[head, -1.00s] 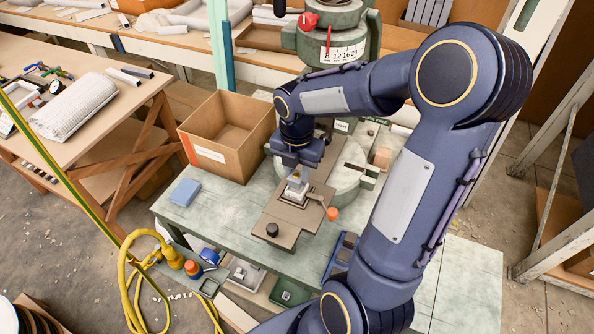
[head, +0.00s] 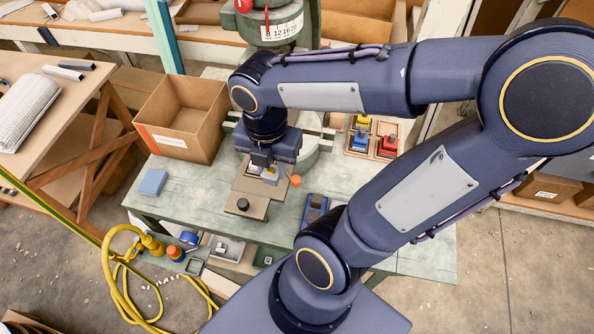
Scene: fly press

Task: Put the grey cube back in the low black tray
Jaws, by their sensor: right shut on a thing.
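My right gripper (head: 266,160) points down over the brown plate (head: 246,187) at the front of the press. It is shut on a small pale grey block, which I take as the grey cube (head: 270,175); the jaws hide much of it. The block is at or just above the plate, and I cannot tell whether they touch. I cannot tell for certain whether this is the low black tray. My left gripper is out of view.
An open cardboard box (head: 182,142) stands left of the press, with a blue block (head: 153,182) in front. An orange-knobbed lever (head: 295,181) is close right of my gripper. A blue holder (head: 313,208) is at the bench's front. Yellow hose (head: 117,285) lies on the floor.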

